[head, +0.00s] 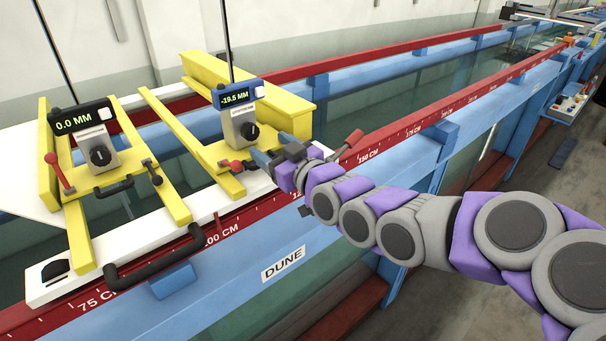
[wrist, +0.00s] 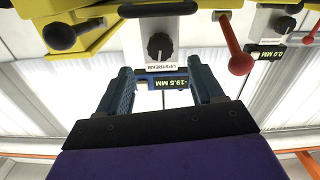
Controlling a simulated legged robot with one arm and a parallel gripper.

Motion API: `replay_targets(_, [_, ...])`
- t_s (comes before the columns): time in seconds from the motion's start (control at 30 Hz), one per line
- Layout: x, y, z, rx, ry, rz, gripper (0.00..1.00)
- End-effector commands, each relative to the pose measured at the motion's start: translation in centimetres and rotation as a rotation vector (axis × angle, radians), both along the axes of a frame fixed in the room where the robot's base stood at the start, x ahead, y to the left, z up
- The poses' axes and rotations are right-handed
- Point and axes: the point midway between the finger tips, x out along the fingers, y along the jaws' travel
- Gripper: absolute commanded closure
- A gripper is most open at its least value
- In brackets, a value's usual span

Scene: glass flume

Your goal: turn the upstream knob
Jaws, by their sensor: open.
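The upstream knob (head: 251,131) is a black round dial on the grey front of the gauge (head: 241,115) reading -19.5 MM. In the wrist view the picture is upside down, and the knob (wrist: 160,46) shows just above the UPSTREAM label (wrist: 161,67). My gripper (head: 262,160) is just below and right of the knob in the head view. In the wrist view my gripper (wrist: 160,72) is open and empty. Its two blue fingers stand left and right of the gauge, pointing toward the knob, which lies ahead of the tips. No contact with the knob shows.
A second gauge (head: 82,118) reads 0.0 MM, with its own black knob (head: 100,156). A red-ended lever (wrist: 240,62) hangs right of my fingers; a black ball handle (wrist: 61,37) is at left. Yellow carriage beams (head: 190,135) and the red rail (head: 410,125) surround the gauges.

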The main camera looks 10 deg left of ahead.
Motion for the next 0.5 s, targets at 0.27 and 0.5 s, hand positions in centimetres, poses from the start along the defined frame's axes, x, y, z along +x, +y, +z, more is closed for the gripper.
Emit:
replay_targets(0.27, [-3.1, -3.6, -0.2, 0.001, -0.001, -0.002, 0.33])
replay_targets(0.5, [-5.3, -6.3, -0.2, 0.000, 0.000, -0.003, 0.33])
